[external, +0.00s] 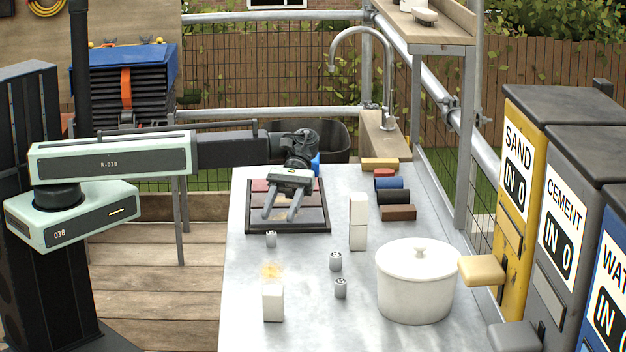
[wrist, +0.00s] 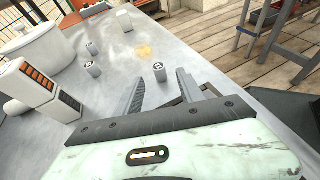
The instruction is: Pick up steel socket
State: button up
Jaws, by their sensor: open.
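Three small grey steel sockets stand on the metal worktop: one near my gripper (external: 271,239), and a pair further right, (external: 336,261) and (external: 341,288). My gripper (external: 279,216) is open and empty, pointing down toward the near side of the table above the dark tile tray (external: 322,224). The closest socket is just beyond its fingertips and apart from them. In the wrist view, that socket (wrist: 159,72) shows between the two fingertips (wrist: 161,78), farther out. The other two sockets, (wrist: 93,69) and (wrist: 92,48), stand to the left there.
A white upright block (external: 358,222) stands right of the tray. A large white lidded pot (external: 415,285) is at the right. A small white block (external: 273,303) stands at the front, beside a yellowish patch (external: 271,270). Coloured rolls (external: 392,184) lie at the back right.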

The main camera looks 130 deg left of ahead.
aim_at(271, 233)
jog(key=shift+w+d+f, duration=0.1)
jog(key=b+x, duration=0.2)
jog(key=x, duration=0.5)
jog(key=shift+d+f+b, duration=0.1)
jog(key=shift+d+b, duration=0.15)
jog(key=shift+b, duration=0.05)
jog(key=shift+w, duration=0.1)
grip_shut()
